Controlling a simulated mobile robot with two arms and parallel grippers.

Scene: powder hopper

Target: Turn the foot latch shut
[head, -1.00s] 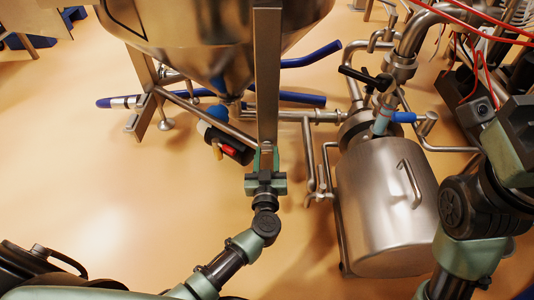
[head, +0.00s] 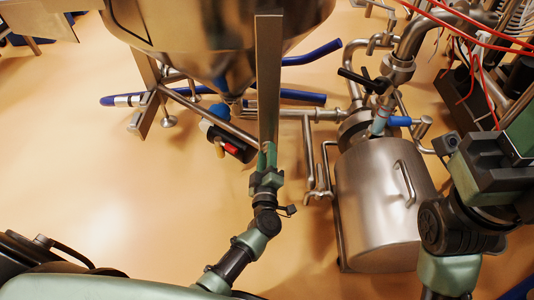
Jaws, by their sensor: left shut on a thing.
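The steel hopper (head: 215,30) stands at the upper middle, and its front leg (head: 268,80) runs down to my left gripper (head: 267,152). My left gripper is at the leg's lower end, its green fingers shut there. The foot latch is hidden behind the fingers, so its angle cannot be told. My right gripper (head: 500,155) is at the right edge, away from the hopper, and its fingers cannot be made out clearly.
A steel tank (head: 380,205) with a handle and pipes stands to the right of the leg. A valve with a red part (head: 230,148) sits below the hopper cone. Blue hoses (head: 300,97) lie behind. The floor (head: 120,190) at left is clear.

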